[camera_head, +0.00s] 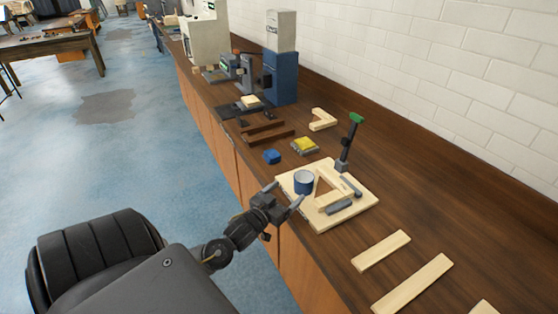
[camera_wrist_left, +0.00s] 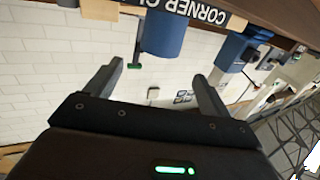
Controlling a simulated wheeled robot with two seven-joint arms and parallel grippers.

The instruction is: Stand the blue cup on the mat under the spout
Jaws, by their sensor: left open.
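A blue machine with a white top (camera_head: 281,75) stands farther along the bench. My right gripper is not in view.
A green-topped upright clamp (camera_head: 350,145) and grey bars (camera_head: 339,207) are near the cup. A blue block (camera_head: 272,157), yellow sponge-like block (camera_head: 304,146) and brown strips (camera_head: 267,135) lie beyond. Loose wood strips (camera_head: 381,251) lie nearer. A brick wall bounds the bench.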

